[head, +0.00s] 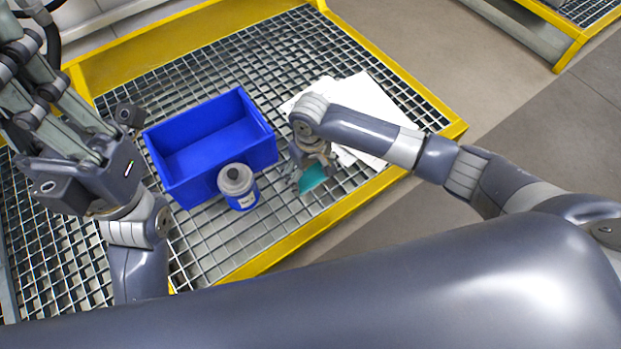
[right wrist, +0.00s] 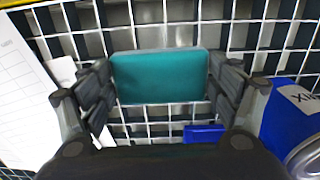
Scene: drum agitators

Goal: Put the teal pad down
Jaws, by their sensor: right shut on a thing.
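The teal pad (head: 314,178) is a small flat block at the front right of the grated platform, right of the blue-and-grey container. My right gripper (head: 308,174) points down and is shut on it. In the right wrist view the teal pad (right wrist: 158,77) sits between the two dark finger pads, with the grating behind it. I cannot tell whether its underside touches the grating. My left gripper (head: 65,125) is raised at the left, apart from the pad; its fingers point up and left, and its opening is unclear.
A blue open bin (head: 215,175) stands on the yellow-framed grating (head: 290,45). A blue-and-grey container (head: 240,190) stands in front of it. White papers (head: 370,100) lie right of the bin, partly behind my right arm. Bare grating lies around the pad.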

